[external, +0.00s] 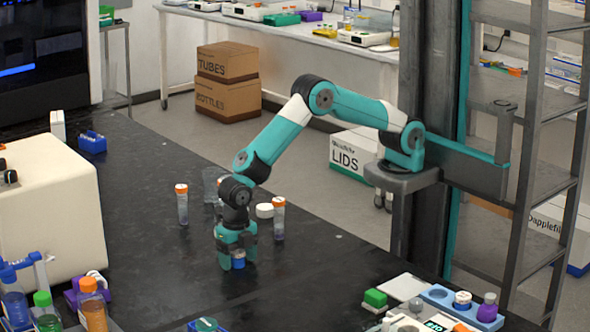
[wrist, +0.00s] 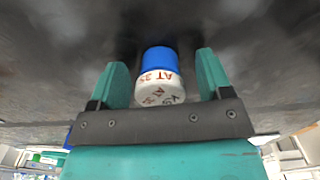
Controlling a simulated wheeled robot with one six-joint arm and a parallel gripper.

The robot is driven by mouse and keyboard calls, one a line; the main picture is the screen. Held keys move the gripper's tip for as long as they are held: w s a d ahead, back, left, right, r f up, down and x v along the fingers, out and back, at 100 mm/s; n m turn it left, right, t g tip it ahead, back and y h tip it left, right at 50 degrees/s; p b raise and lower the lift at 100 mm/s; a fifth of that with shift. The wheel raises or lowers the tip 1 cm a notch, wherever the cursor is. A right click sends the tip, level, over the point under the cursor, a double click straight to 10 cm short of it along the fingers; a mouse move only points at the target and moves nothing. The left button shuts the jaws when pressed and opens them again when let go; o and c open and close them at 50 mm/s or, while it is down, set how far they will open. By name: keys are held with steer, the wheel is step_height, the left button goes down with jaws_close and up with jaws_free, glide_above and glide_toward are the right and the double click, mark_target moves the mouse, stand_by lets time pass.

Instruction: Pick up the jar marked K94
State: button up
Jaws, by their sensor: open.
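A small jar (external: 238,263) with a blue body and a white lid stands on the black bench below my gripper (external: 237,258). In the wrist view the jar (wrist: 158,62) is between the two teal fingers of my gripper (wrist: 158,75), with a gap on each side. Red and dark writing is on its white part; it looks like a K code with "AT" and digits, but I cannot read it surely as K94. My gripper is open, pointing down, with its fingers around the jar's sides.
Orange-capped tubes stand behind at left (external: 182,206) and right (external: 279,218), near a white-lidded container (external: 265,210) and a clear vessel (external: 211,184). A blue rack (external: 436,294) holds small bottles at front right. The bench between is clear.

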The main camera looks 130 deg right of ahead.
steer(key=shift+c, duration=0.4)
steer(key=c, duration=0.9)
